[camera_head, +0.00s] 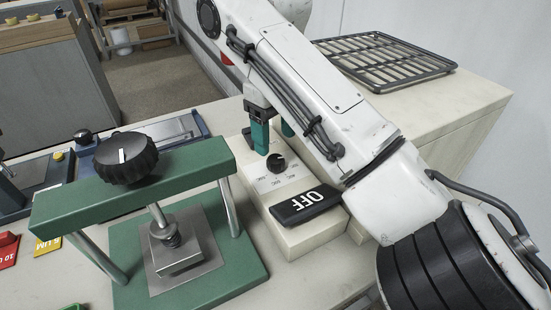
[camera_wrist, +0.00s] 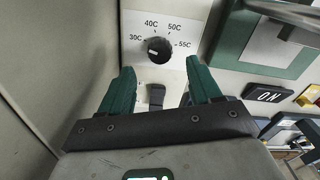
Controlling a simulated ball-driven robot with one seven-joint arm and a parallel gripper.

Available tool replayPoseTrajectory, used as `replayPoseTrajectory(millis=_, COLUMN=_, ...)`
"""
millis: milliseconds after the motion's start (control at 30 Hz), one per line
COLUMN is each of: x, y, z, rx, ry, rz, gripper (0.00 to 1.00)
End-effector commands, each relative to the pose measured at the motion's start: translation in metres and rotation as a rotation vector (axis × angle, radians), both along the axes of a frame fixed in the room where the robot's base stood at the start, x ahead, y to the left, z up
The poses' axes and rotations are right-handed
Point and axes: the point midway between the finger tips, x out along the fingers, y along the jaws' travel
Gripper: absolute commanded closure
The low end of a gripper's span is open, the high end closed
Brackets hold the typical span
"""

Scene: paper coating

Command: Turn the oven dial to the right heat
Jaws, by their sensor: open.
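The oven dial (camera_head: 276,163) is a small black knob on the pale box (camera_head: 285,233). In the wrist view the dial (camera_wrist: 158,50) has a white mark on its face, and labels 30C, 40C, 50C and 55C run around it. The mark's exact heading is too small to read surely. My gripper (camera_head: 272,136) has green fingers and stands open just behind the dial in the head view. In the wrist view my gripper (camera_wrist: 165,75) is open and empty, its fingertips short of the dial and to either side of it.
A black OFF plate (camera_head: 306,203) lies on the pale box. A green press (camera_head: 140,184) with a large black knob stands close on the left. A dark wire rack (camera_head: 383,58) lies at the back right. The wrist view shows an ON plate (camera_wrist: 266,95) at right.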

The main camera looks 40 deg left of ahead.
Motion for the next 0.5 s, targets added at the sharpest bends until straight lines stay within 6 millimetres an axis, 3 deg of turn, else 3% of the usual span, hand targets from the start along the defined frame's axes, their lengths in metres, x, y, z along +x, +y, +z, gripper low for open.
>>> replayPoseTrajectory(millis=33, x=-0.001, y=0.0, z=-0.014, rx=-0.001, ry=0.003, rz=0.002, gripper=0.37)
replayPoseTrajectory(millis=167, x=-0.001, y=0.0, z=-0.034, rx=-0.001, ry=0.002, rz=0.002, gripper=0.37)
replayPoseTrajectory(millis=500, x=0.0, y=-0.001, z=-0.057, rx=0.0, ry=0.0, rz=0.001, gripper=0.37)
